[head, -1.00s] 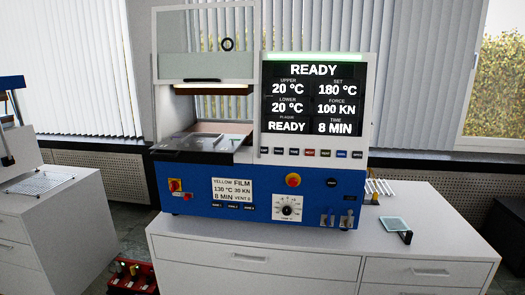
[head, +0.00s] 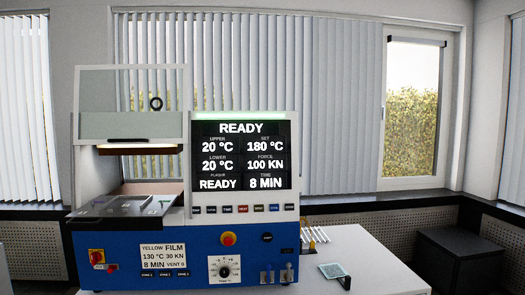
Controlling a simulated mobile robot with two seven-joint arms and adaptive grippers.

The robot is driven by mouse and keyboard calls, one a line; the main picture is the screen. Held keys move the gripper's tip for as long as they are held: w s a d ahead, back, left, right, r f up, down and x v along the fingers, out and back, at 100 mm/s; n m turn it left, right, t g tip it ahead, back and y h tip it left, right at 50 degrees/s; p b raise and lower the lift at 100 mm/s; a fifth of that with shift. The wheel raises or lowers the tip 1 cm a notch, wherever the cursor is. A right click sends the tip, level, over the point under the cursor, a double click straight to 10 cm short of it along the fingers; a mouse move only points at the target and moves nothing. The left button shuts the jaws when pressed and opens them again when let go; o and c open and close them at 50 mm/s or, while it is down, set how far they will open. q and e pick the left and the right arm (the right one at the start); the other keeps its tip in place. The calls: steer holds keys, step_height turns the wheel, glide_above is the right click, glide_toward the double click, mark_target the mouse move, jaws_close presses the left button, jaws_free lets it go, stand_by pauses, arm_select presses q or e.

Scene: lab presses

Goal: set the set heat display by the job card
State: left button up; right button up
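The lab press (head: 190,240) stands on a white cabinet, blue below and pale above. Its display (head: 240,155) reads READY, upper 20 °C, lower 20 °C, set 180 °C, force 100 kN, time 8 min. The job card (head: 163,256) on the blue front reads yellow film, 130 °C, 30 kN, 8 min, vent 0. A row of small coloured buttons (head: 243,209) runs below the display. A round dial (head: 224,269) on a white plate sits low on the front. Neither of my grippers is in view.
A red emergency button (head: 228,239) and a red-yellow switch (head: 97,257) are on the front. Small levers (head: 277,274) sit at lower right. A rack of pale rods (head: 315,235) and a small glass plate (head: 333,270) lie on the cabinet top (head: 365,255). A dark box (head: 458,255) stands at right.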

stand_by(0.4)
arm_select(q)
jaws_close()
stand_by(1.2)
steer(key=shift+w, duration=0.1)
